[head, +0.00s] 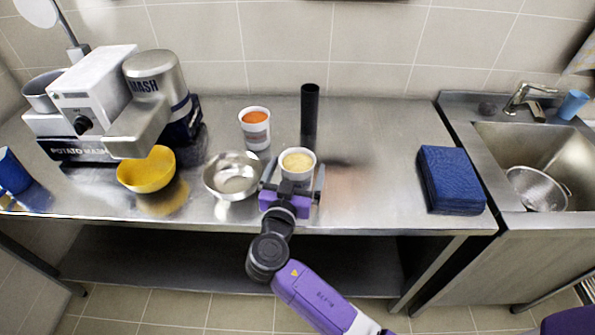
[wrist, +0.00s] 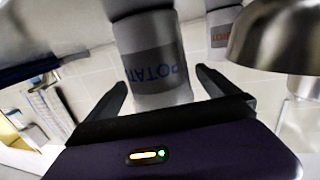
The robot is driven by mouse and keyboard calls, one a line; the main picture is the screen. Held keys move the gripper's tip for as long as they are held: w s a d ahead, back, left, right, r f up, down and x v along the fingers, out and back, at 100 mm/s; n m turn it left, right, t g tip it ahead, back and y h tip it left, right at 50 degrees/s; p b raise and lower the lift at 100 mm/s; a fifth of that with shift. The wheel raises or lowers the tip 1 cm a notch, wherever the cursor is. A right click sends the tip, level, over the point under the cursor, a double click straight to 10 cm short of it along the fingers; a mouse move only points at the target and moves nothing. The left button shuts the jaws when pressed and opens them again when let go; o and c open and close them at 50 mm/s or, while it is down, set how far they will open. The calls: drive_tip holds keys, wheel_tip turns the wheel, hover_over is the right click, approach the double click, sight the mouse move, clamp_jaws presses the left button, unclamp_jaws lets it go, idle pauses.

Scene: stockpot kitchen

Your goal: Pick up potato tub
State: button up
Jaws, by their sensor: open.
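The potato tub (head: 297,161) is a white cup with a grey band and pale yellow contents, standing upright near the front middle of the steel counter. In the wrist view the tub (wrist: 156,65) shows part of its label lettering, upside down. My gripper (head: 292,180) is at the tub, with one finger to its left and one to its right. In the wrist view my gripper (wrist: 163,82) is open, its fingertips on either side of the tub's lower part in the picture. I cannot tell whether either finger touches it.
A metal bowl (head: 232,176) stands close left of the tub. A similar tub with orange contents (head: 255,128) and a tall black cylinder (head: 309,112) stand behind. A yellow bowl (head: 147,170) and masher machine (head: 110,100) are left.

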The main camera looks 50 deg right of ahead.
drive_tip(key=shift+w+d+f, duration=0.1)
drive_tip(key=shift+w+d, duration=0.15)
drive_tip(key=shift+d, duration=0.25)
drive_tip(key=c, duration=2)
wheel_tip(320, 180, up, 20)
drive_tip(key=shift+b, duration=0.4)
